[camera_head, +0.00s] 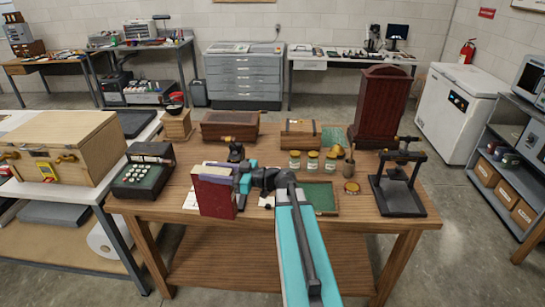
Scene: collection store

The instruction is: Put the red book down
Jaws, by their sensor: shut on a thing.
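The red book (214,196) stands upright near the front edge of the wooden table (345,217), left of the table's middle. Its cover is dark red and its page edges look pale. My gripper (240,180) is shut on the red book at its right side. My own arm partly hides the area to the right of the book. I cannot tell whether the book's bottom touches the table or hangs just in front of its edge.
A cash register (143,176) stands left of the book. Several small jars (312,161), a green-lined tray (321,197) and a black press (398,188) stand to the right. Wooden boxes (230,126) and a dark red cabinet (381,106) line the back. Little bare tabletop shows at the front right.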

